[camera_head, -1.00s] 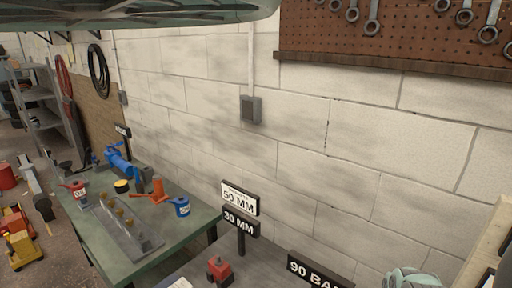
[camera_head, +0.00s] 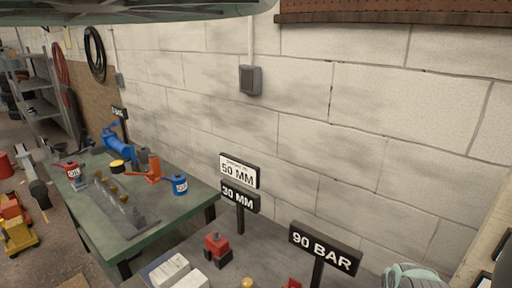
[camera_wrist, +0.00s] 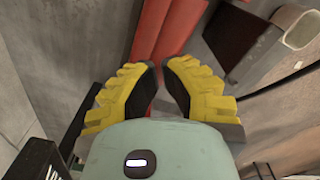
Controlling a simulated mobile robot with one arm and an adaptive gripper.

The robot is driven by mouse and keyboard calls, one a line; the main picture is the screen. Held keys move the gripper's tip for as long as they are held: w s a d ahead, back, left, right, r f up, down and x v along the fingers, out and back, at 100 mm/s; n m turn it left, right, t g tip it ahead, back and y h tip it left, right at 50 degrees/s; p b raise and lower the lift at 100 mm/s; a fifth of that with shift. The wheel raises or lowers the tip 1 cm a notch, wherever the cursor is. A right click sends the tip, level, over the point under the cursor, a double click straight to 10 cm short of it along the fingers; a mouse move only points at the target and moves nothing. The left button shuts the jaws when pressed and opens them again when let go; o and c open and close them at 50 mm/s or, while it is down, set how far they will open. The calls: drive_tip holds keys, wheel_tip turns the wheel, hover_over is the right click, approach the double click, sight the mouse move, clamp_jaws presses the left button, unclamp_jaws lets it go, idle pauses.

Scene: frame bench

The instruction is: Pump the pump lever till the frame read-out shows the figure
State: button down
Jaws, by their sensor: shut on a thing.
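In the wrist view my gripper (camera_wrist: 158,88) has its yellow, black-padded fingers closed in around the pump lever, a red bar (camera_wrist: 152,30); the grip itself is partly hidden between the pads. A second red bar (camera_wrist: 182,22) runs beside it. In the head view a black read-out (camera_head: 240,198) shows 30 MM. Directly above it a white plate (camera_head: 239,172) reads 50 MM, with smaller print too small to read. Another black read-out (camera_head: 325,248) shows 90 BAR. Part of my pale green arm end shows at the lower right; the pump is out of that view.
A small red block-like part (camera_head: 217,244) stands on the grey bench near the signs. A green table (camera_head: 190,212) at left holds a blue tool (camera_head: 118,148), an orange piece (camera_head: 154,168) and a blue can (camera_head: 179,184). In the wrist view a grey hollow beam (camera_wrist: 270,45) lies close at right.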

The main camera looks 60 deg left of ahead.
wheel_tip(320, 180, up, 9)
drive_tip(key=p, duration=0.4)
idle(0.4)
idle(1.5)
